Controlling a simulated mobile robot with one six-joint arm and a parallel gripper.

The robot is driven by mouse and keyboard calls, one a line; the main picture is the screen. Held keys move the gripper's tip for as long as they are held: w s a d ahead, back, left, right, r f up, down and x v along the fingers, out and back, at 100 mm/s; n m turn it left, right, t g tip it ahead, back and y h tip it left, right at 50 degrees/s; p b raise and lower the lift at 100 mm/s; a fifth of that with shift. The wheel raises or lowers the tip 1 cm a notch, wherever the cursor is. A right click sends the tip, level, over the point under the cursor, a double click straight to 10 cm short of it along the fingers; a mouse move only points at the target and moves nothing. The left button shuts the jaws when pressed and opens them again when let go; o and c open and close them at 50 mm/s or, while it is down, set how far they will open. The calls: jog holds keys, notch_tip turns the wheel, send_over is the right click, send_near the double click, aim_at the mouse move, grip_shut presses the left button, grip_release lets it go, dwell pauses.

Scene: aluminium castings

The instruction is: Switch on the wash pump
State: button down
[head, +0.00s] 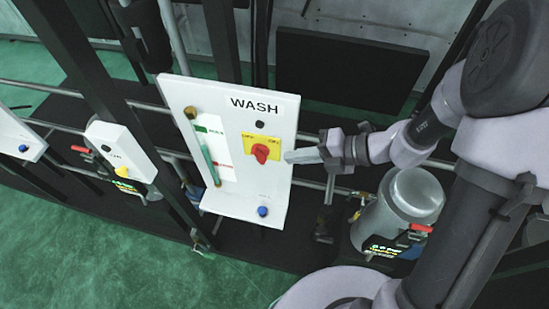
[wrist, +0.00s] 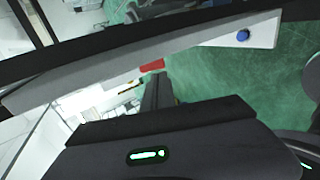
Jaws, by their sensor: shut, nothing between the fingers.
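The white WASH panel (head: 230,120) stands upright in the middle of the head view. It carries a red rotary switch (head: 260,153) on a yellow plate (head: 250,145). The lettering on the plate is too small to read surely. My gripper (head: 289,157) is shut and empty, its tips just right of the red switch, seemingly apart from it. In the wrist view the panel (wrist: 110,72) shows nearly edge-on, and the red switch (wrist: 152,66) is just beyond my gripper's fingers (wrist: 155,82). Whether they touch is not clear there.
The WASH panel also has a sight tube (head: 203,147), a black round fitting (head: 259,124) and a blue button (head: 263,211). A smaller panel (head: 120,150) with a yellow button stands left. A metal canister (head: 405,205) stands below my arm. Green floor (head: 110,265) is clear in front.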

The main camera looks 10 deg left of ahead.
aim_at(265, 160)
jog(key=x, duration=0.6)
jog(key=shift+w+f, duration=0.1)
